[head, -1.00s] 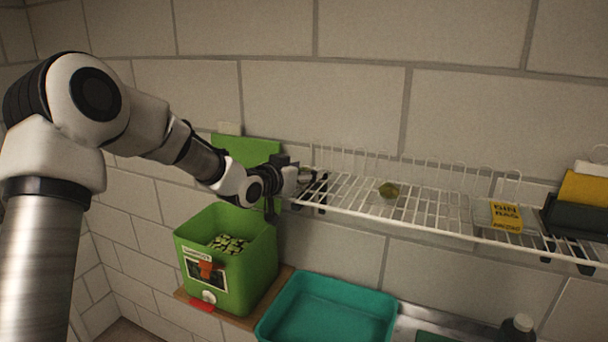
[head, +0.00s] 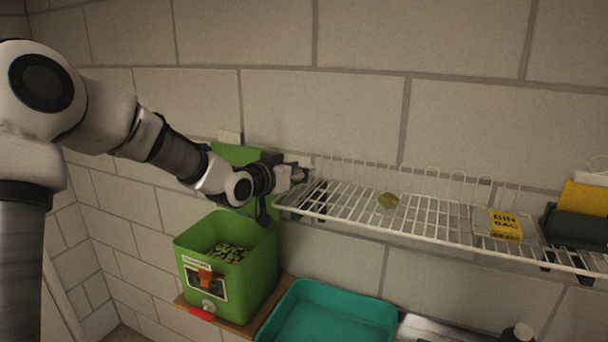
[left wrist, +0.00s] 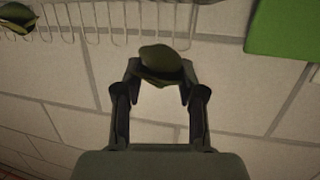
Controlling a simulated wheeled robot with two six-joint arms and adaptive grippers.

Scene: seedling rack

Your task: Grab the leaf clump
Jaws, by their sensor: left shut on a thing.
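My left gripper (head: 302,172) is at the left end of the white wire rack, at or just above rack level. In the left wrist view my left gripper (left wrist: 158,80) is shut on a dark green leaf clump (left wrist: 160,60), held between its fingertips. In the head view the held clump cannot be made out at the gripper. My right gripper is not in view.
The wire rack (head: 430,218) holds a yellow bin-bag box (head: 506,226) and dark and yellow items at its right end. Below stand an open green bin (head: 250,281) with green pieces inside, its green lid raised behind, and a teal tray (head: 335,317).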

